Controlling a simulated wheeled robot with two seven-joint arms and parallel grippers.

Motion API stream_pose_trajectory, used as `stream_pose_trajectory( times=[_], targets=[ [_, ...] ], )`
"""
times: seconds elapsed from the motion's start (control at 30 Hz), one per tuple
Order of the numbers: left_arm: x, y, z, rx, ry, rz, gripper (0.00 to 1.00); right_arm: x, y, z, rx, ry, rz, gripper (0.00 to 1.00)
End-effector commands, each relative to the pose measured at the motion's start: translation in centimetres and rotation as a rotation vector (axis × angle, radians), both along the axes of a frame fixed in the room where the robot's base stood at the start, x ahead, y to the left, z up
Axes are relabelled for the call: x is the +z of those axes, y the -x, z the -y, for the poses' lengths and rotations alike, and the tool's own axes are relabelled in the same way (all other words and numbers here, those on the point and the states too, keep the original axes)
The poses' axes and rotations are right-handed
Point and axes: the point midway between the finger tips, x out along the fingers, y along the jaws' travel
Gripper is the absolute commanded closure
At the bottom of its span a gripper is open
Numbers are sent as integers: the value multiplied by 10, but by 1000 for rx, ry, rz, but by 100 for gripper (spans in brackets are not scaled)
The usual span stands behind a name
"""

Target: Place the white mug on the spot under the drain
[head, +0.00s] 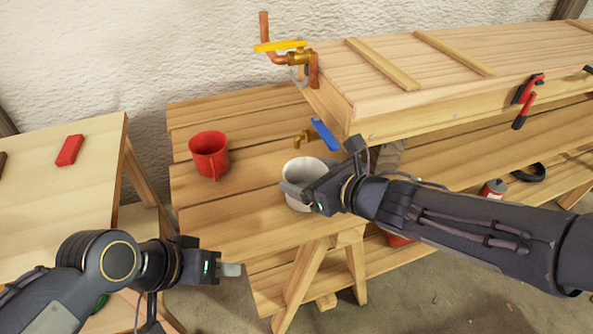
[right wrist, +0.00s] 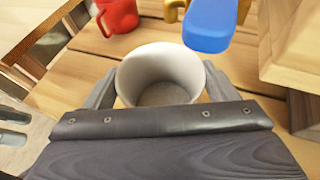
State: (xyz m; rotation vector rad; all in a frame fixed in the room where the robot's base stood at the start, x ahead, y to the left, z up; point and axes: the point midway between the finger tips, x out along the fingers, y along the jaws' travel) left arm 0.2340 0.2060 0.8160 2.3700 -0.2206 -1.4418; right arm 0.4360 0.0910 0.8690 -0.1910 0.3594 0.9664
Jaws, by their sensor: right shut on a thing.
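The white mug (head: 296,171) is upright over the bench's near part; I cannot tell whether it touches the boards. My right gripper (head: 301,194) is shut on it. In the right wrist view the mug (right wrist: 160,72) is between the two fingers, its open mouth showing an empty inside. The brass drain (head: 303,137) with a blue lever (head: 325,134) is just behind the mug, below the wooden box's end. The lever (right wrist: 208,24) also shows beyond the mug's rim. No marked spot is discernible. My left gripper (head: 230,270) is away from the mug, its finger gap unclear.
A red mug (head: 209,155) stands on the bench (head: 245,190) to the left. The long wooden box (head: 425,80) has a copper pipe and a yellow-handled valve (head: 281,46) at its end. A can (head: 494,188) is at right.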

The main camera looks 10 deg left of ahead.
Motion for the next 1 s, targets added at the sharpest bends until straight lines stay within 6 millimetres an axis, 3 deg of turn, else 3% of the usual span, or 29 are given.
stream_pose_trajectory(
  times=[0.3, 0.4, 0.8, 0.83, 1.0],
  targets=[
    [5, 0, 0, 0, 0, 0, 62, 0, -22, -35, 2, 2, 1, 46],
    [-3, 0, 0, 0, 0, 0, 62, -15, -21, -32, -1, 1, 0, 46],
    [-6, 0, 0, 0, 0, 0, 62, -18, -21, -31, -1, -1, 2, 46],
    [-5, 0, 0, 0, 0, 0, 62, -17, -21, -31, -1, 0, 2, 18],
    [-4, 0, 0, 0, 0, 0, 62, -17, -21, -31, -1, 0, 2, 0]
  ],
)
